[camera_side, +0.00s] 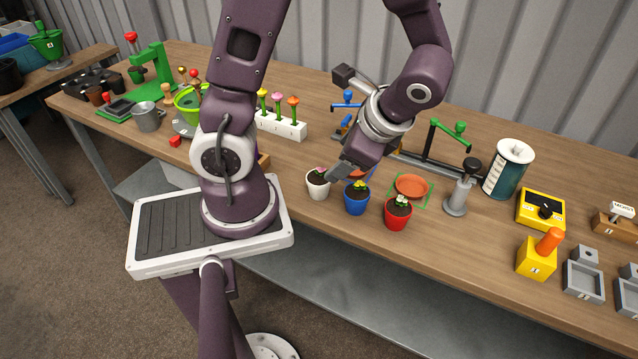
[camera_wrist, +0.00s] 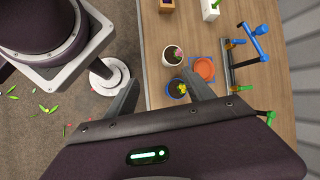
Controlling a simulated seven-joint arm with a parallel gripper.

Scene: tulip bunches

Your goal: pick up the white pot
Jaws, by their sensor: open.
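The white pot (camera_side: 317,190) stands upright near the table's front edge, with dark soil and a pink flower. In the wrist view the white pot (camera_wrist: 167,57) is just beyond the fingertips, apart from them. My gripper (camera_side: 338,172) is above and beside it, between it and the blue pot. In the wrist view my gripper (camera_wrist: 161,80) is open, fingers spread wide, with nothing held. The blue pot (camera_side: 356,205) with a yellow flower stands right of the white pot; it also shows between the fingers (camera_wrist: 177,94).
A red pot (camera_side: 398,220) with a white flower stands right of the blue one. A terracotta saucer (camera_side: 411,186) lies in a green outline behind it. Another saucer (camera_wrist: 205,68) lies on a blue square. A white flower block (camera_side: 285,127) stands behind.

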